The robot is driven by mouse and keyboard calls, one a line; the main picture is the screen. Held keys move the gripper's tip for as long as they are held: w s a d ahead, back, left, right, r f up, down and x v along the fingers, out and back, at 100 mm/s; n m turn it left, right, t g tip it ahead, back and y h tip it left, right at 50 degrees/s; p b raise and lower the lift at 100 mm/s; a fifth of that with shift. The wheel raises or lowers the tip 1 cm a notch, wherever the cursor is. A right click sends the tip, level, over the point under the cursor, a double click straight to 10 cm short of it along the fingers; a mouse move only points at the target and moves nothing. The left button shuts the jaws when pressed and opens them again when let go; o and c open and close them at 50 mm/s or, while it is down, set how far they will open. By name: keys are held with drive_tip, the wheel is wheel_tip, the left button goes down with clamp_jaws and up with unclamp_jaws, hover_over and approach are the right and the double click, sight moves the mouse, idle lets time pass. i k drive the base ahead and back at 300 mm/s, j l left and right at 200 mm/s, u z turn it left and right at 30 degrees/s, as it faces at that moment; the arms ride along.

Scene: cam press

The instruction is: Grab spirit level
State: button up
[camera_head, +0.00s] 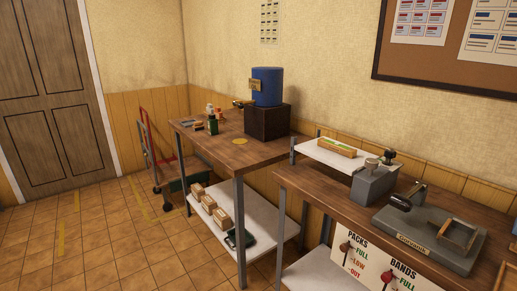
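A short yellow-tan bar with a green patch on top (337,147) lies on a small white raised shelf (318,153) at the right of centre. It looks like the spirit level, but it is too small to be certain. Nothing covers it from above. My gripper is not in view.
A wooden bench (308,187) below the shelf carries a grey block with knobs (373,184) and a grey press with a handle (425,228). A second table (210,150) holds a blue drum (267,88) on a dark box and small bottles. The tiled floor at left is clear.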

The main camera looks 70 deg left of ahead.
sight(345, 151)
drive_tip(key=u, duration=2.2)
drive_tip(key=i+j+z, duration=0.6)
drive_tip(key=i+j, duration=0.15)
drive_tip(key=i+j+z, duration=0.15)
drive_tip(key=j, duration=0.3)
drive_tip(key=i+j+z, duration=0.2)
drive_tip(key=j, duration=0.2)
drive_tip(key=i+j+z, duration=0.2)
drive_tip(key=j, duration=0.2)
